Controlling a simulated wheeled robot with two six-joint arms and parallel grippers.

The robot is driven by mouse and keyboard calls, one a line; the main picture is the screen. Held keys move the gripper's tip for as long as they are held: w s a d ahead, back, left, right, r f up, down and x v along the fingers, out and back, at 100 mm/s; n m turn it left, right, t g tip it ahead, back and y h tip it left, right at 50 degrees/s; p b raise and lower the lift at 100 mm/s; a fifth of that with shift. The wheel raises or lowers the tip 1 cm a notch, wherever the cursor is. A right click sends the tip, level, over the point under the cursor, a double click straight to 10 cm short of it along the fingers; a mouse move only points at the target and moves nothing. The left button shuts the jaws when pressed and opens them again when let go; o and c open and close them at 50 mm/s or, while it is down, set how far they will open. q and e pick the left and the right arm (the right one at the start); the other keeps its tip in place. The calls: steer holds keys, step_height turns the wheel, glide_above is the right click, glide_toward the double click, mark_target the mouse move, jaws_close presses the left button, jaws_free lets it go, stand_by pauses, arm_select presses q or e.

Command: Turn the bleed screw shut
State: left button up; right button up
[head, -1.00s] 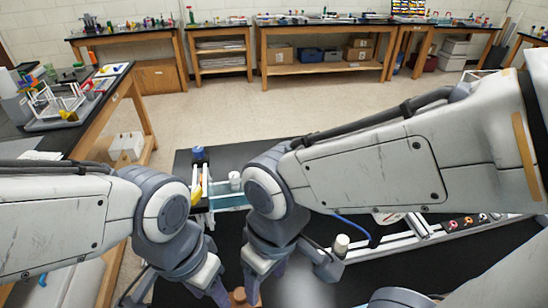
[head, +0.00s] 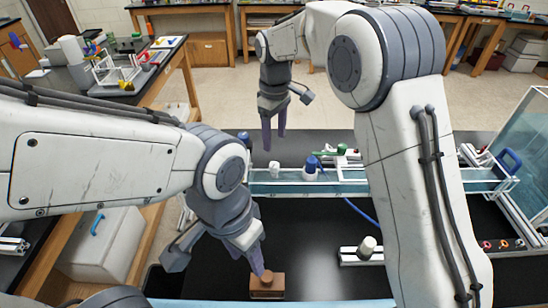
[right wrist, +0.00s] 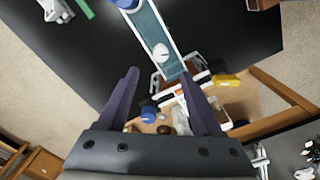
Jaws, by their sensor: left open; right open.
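My right gripper (head: 272,138) hangs fingers down above the far side of the pale blue water channel (head: 385,187), open and empty. In the right wrist view its fingers (right wrist: 160,75) are spread, with a white round knob (right wrist: 161,51) on the channel between and beyond the tips. That knob appears to be the small white one (head: 275,169) in the head view. A blue knob (right wrist: 148,114) also shows between the fingers. I cannot tell which fitting is the bleed screw. My left gripper (head: 252,262) is open, close above a brown block with a round top (head: 267,285).
A blue-capped white fitting (head: 311,165) stands on the channel. A white cylinder (head: 367,246) sits on a rail nearer me. A clear-walled tank (head: 525,135) stands at the right.

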mark_target(274, 164)
step_height(274, 164, down, 9)
steer(key=p, duration=0.2)
steer(key=shift+f+p, duration=0.1)
steer(key=shift+p, duration=0.2)
steer(key=shift+c, duration=0.3)
jaws_close()
